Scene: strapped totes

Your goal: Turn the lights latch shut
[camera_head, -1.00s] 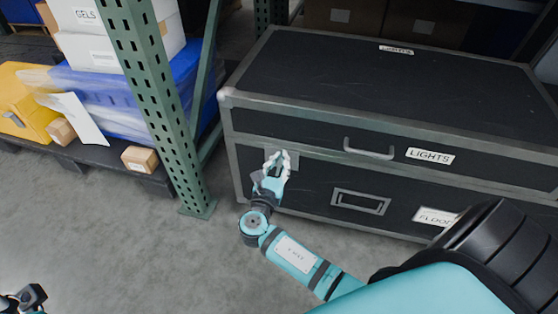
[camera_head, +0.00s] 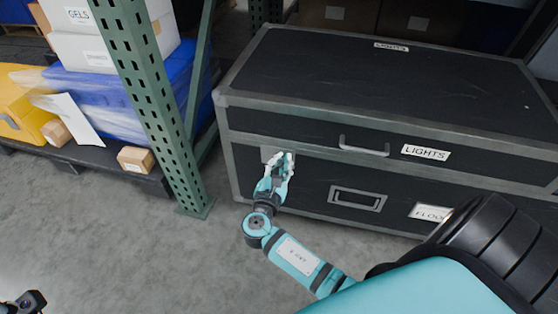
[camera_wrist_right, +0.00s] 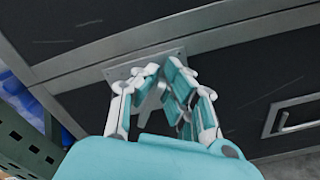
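The black LIGHTS case (camera_head: 300,125) with grey metal edges stands on the right in the head view. Its latch plate (camera_wrist_right: 115,73) is on the front, near the left end and across the seam under the LIGHTS section. My right gripper (camera_head: 283,156) is at this plate. In the wrist view its fingertips (camera_wrist_right: 161,69) have come close together around the small grey latch (camera_wrist_right: 152,98), which is partly hidden between them. The latch's exact angle is hard to tell. My left gripper (camera_head: 27,303) shows only as a dark part at the bottom left corner; its fingers are not clear.
A green rack post (camera_head: 150,110) stands just left of the case. Beyond it are a blue wrapped load, a yellow bin (camera_head: 22,115) and a small carton (camera_head: 136,160) on a dark pallet. A pull handle (camera_head: 363,147) is right of the latch. The front floor is clear.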

